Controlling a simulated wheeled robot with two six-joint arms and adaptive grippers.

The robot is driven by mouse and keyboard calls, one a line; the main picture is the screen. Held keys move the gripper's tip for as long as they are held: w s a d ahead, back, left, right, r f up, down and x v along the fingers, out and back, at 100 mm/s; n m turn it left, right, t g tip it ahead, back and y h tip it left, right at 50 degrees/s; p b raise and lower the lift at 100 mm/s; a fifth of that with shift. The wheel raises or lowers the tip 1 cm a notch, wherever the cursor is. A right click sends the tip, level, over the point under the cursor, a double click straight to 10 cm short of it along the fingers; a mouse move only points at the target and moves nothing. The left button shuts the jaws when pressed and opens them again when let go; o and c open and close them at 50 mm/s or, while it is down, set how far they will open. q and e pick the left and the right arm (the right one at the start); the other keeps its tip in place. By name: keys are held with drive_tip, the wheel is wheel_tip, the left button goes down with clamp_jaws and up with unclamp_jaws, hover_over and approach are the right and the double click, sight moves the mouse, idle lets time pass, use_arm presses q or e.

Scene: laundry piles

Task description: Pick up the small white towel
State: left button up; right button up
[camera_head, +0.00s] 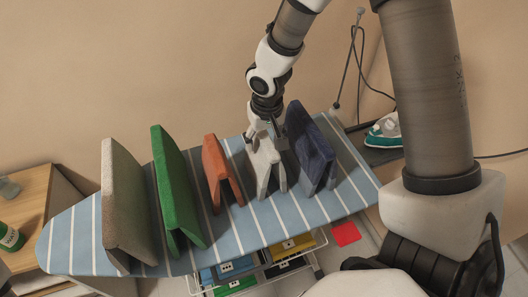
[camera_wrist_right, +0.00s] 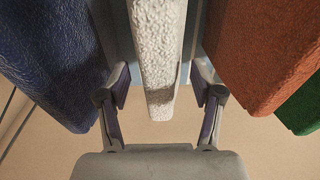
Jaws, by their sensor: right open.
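The small white towel (camera_head: 266,158) stands folded like a tent on the blue striped ironing board, between the orange and dark blue towels. My right gripper (camera_head: 262,137) reaches down to its top from behind. In the right wrist view the white towel (camera_wrist_right: 158,60) hangs between the two fingers of the open gripper (camera_wrist_right: 160,100), with a gap on each side. My left gripper is not in view.
The dark blue towel (camera_head: 308,145) and orange towel (camera_head: 221,170) stand close on either side. Green (camera_head: 177,190) and beige (camera_head: 122,205) towels stand further left. An iron (camera_head: 384,130) sits at the board's (camera_head: 260,228) right end.

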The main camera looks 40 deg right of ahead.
drive_tip(key=shift+s+r, duration=0.1)
drive_tip(key=shift+s, duration=0.1)
drive_tip(key=shift+c, duration=0.9)
drive_tip(key=shift+s+r, duration=0.1)
drive_tip(key=shift+s, duration=0.1)
drive_tip(key=c, duration=0.6)
clamp_jaws()
drive_tip(key=shift+r, duration=0.1)
